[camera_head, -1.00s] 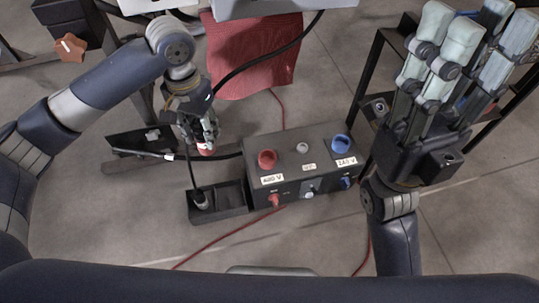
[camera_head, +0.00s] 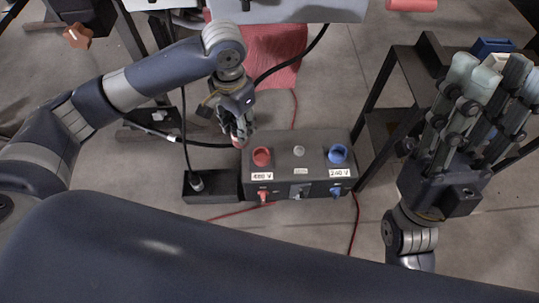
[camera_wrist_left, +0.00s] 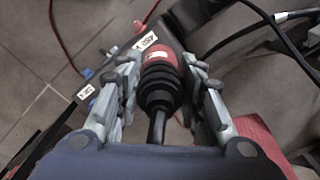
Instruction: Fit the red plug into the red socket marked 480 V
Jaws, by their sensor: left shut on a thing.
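My left gripper (camera_head: 240,136) is shut on the red plug (camera_head: 238,143), just left of and behind the red socket. In the left wrist view the plug (camera_wrist_left: 160,88) shows its black ribbed body and red front between the fingers, with its cable running back toward the wrist. The red socket (camera_head: 261,156) is a round red fitting on top of the dark box, with a 480 V label (camera_head: 262,176) in front of it. In the wrist view the plug hides the socket. My right gripper (camera_head: 490,85) is open and empty at the right.
The dark box (camera_head: 300,170) also carries a small grey socket (camera_head: 299,151) and a blue socket (camera_head: 338,154) marked 240 V, with switches on its front. A black tray (camera_head: 216,187) adjoins its left side. A black cable hangs behind. A dark metal stand (camera_head: 376,130) is at right.

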